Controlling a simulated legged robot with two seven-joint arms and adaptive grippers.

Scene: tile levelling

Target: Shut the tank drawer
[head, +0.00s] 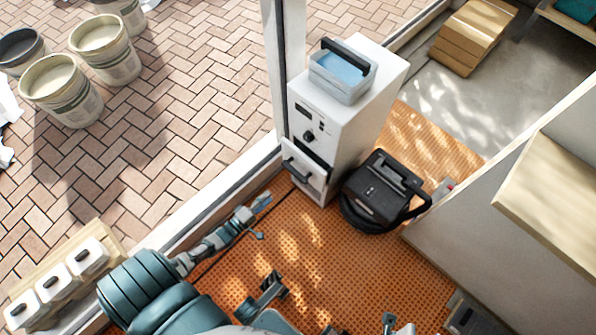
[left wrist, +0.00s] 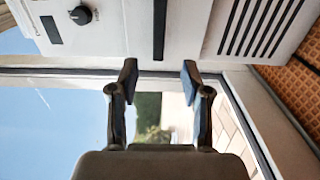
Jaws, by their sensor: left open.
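A white upright machine (head: 345,125) stands on the orange mat beside the window frame. Its tank drawer (head: 305,176), with a dark handle, is low on the front and stands out a little, with a dark gap above it. My left gripper (head: 263,216) is open and empty, left of the drawer and apart from it. In the left wrist view, my left gripper's two fingers (left wrist: 158,80) are spread just short of the machine's white front (left wrist: 120,25).
A grey tub with blue inside (head: 343,72) sits on the machine. A black case (head: 384,190) stands close on its right. A white sill (head: 225,184) runs along the left, with paving and several buckets beyond. A pale panel (head: 500,200) bounds the right. The mat (head: 310,250) before the machine is clear.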

